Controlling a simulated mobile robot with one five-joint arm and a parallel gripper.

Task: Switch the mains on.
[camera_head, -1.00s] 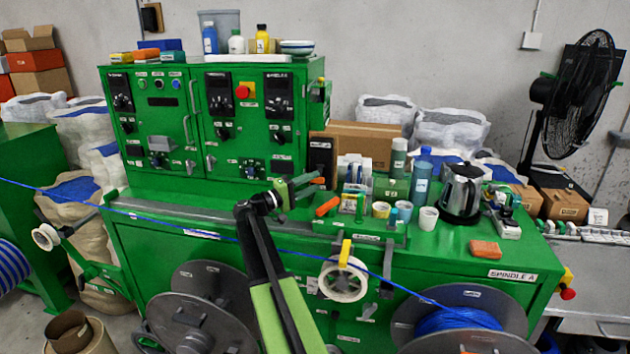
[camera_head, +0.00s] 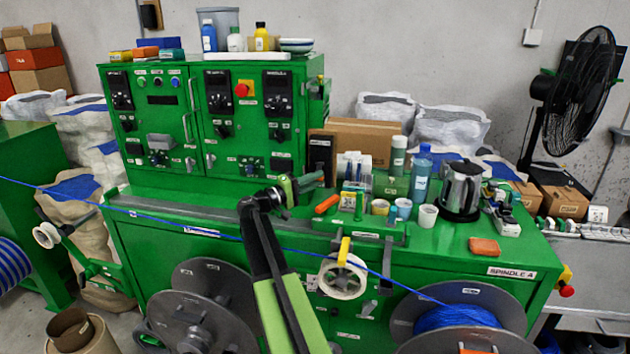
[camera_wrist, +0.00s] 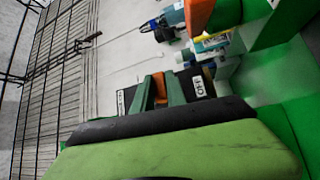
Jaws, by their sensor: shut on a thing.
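A black switch box (camera_head: 320,152) stands at the right side of the green control cabinet, above the bench top. In the wrist view the black box (camera_wrist: 195,84) has small white labels at both ends, one of them seeming to read OFF. An orange lever (camera_wrist: 160,84) sticks out from its middle. My gripper (camera_head: 316,178) reaches the lower part of the box. In the wrist view my gripper's green fingers (camera_wrist: 160,92) are on both sides of the lever, shut on it. The fingers hide the lever in the head view, so its exact position is hard to tell.
An orange-handled tool (camera_head: 327,204), cups (camera_head: 403,208), a blue bottle (camera_head: 421,173) and a metal kettle (camera_head: 461,188) stand on the bench right of my gripper. A blue cable (camera_head: 215,233) runs across the bench front, past my arm. A red stop button (camera_head: 241,90) is on the cabinet.

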